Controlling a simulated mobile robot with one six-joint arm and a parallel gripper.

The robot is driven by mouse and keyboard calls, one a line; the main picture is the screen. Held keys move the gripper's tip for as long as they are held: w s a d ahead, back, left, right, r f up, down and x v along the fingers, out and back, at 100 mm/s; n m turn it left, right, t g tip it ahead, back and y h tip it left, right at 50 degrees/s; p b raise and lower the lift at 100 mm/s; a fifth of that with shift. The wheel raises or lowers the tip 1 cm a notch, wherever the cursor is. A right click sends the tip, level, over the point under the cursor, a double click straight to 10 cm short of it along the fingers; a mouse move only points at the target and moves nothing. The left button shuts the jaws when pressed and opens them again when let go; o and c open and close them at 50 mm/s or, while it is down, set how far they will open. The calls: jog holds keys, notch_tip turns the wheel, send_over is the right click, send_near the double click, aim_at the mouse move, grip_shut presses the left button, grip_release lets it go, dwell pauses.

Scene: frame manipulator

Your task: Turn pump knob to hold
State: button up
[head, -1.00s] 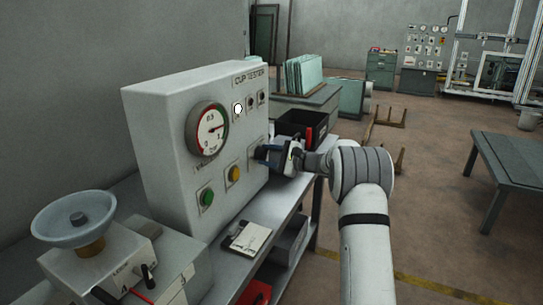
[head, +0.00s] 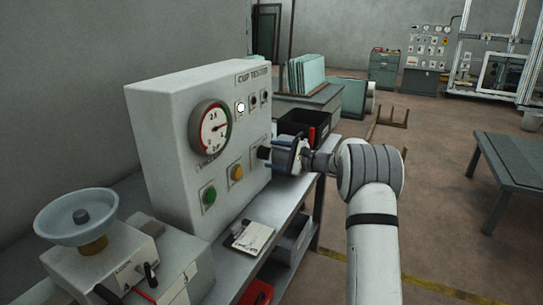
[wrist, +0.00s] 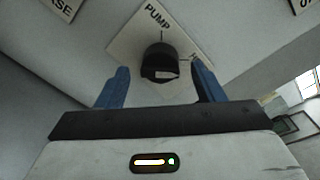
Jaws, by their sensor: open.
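The cup tester (head: 165,130) is a grey box with a round gauge (head: 214,127), a green button (head: 209,196) and a yellow button (head: 236,172). The black pump knob (wrist: 160,62) sits on a light plate (wrist: 128,38) marked PUMP in the wrist view; the plate's right label is partly hidden by a finger. The knob also shows at the panel's right side in the head view (head: 263,153). My gripper (wrist: 160,88) is open, its two blue fingers on either side of the knob with gaps visible. I cannot tell whether the tips reach past the knob's front face.
A shelf table (head: 262,210) under the tester carries a notepad (head: 250,237) and a black bin (head: 300,124). A bowl-topped device (head: 77,213) stands at the front left. A grey table (head: 515,160) stands at the right, with open floor between.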

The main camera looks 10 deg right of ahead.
jog(key=v, duration=0.5)
jog(key=shift+s+d, duration=0.25)
jog(key=s+a+r+n+g+h+p, duration=0.1)
jog(key=s+a+n+g+h, duration=0.4)
jog(key=s, duration=0.6)
jog(key=s+a+r+n+g+p, duration=0.15)
jog(key=s+a, duration=0.45)
jog(key=s, duration=0.6)
jog(key=s+d+f+n+h, duration=0.1)
jog(key=s+n+h, duration=0.1)
jog(key=s, duration=0.5)
jog(key=s+d+n+h, duration=0.2)
jog(key=s+n+h, duration=0.1)
jog(key=s, duration=0.4)
jog(key=s+d+f+n+g+h+p, duration=0.1)
jog(key=s+d+n+h, duration=0.1)
jog(key=s, duration=0.6)
jog(key=shift+d+f+n+h, duration=0.25)
jog(key=shift+f+n+h, duration=0.1)
jog(key=shift+n+h, duration=0.55)
